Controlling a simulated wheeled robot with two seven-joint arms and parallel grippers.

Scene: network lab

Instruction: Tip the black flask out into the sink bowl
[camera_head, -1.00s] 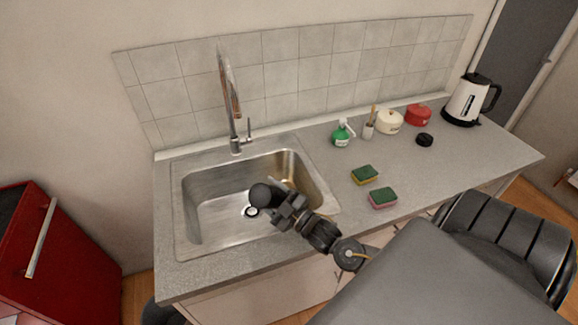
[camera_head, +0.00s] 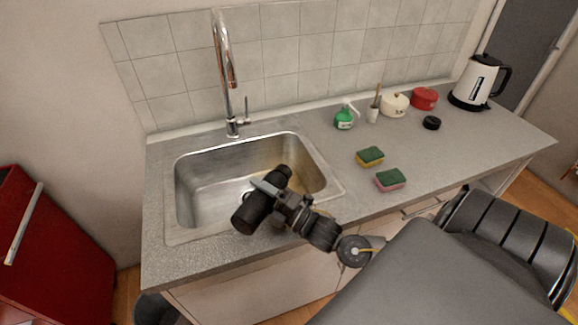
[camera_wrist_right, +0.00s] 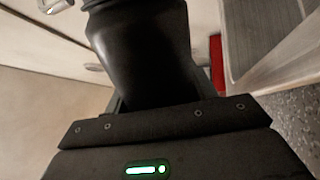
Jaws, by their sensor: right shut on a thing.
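The black flask (camera_head: 253,212) is held by my right gripper (camera_head: 272,192) over the front right part of the sink bowl (camera_head: 200,200). It lies tilted well off upright, one end toward the front left and the other toward the back right. I cannot tell for sure which end is its mouth, and no liquid shows. My left gripper is not in view.
The chrome tap (camera_head: 228,80) stands behind the bowl. Two sponges (camera_head: 370,157) (camera_head: 390,180) lie right of it. A green bottle (camera_head: 344,118), pots (camera_head: 395,105), a black disc (camera_head: 431,122) and a kettle (camera_head: 477,84) stand farther right. A red cabinet (camera_head: 50,240) is at left.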

